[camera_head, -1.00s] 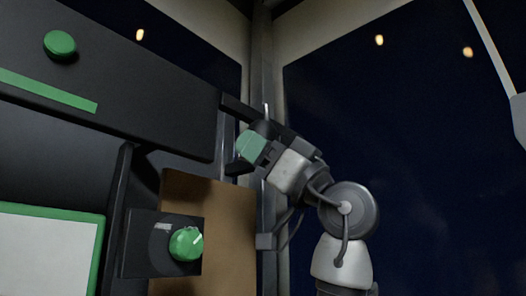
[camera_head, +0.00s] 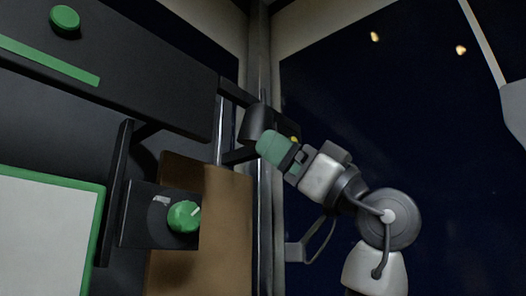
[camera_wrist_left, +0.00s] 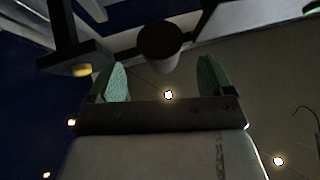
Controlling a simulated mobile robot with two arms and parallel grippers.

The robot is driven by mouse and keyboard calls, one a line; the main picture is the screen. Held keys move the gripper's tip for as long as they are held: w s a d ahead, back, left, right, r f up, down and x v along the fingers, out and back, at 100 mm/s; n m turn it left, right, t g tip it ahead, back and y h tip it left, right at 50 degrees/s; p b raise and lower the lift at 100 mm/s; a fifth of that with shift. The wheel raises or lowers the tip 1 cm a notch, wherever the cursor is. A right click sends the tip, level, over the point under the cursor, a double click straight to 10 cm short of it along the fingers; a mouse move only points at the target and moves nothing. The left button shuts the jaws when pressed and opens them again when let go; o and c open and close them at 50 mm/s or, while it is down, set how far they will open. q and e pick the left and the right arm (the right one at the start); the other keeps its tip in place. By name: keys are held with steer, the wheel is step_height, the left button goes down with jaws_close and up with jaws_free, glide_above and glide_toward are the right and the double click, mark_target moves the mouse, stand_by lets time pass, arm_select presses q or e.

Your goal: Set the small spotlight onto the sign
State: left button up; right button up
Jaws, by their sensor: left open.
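The small spotlight, a short dark cylinder (camera_head: 256,122), is at the end of dark bars that stick out from the right end of a long black panel (camera_head: 130,85), which appears to be the sign. I cannot tell how it is fixed there. My left gripper (camera_head: 272,146), with green fingertips, is just right of and below the cylinder. In the left wrist view my left gripper (camera_wrist_left: 160,78) is open and empty, and the dark cylinder (camera_wrist_left: 160,42) shows beyond and between its fingers. My right gripper is not in view.
A black box with a green knob (camera_head: 184,217) is below the panel, before a brown board (camera_head: 226,235). A green-framed white board (camera_head: 45,235) is at lower left. A round green button (camera_head: 65,17) is on the panel. Dark windows lie right of the post (camera_head: 262,60).

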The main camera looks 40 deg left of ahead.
arm_select(q)
steer(key=b+v, duration=0.1)
steer(key=v, duration=0.3)
steer(key=shift+d, duration=0.1)
stand_by(0.5)
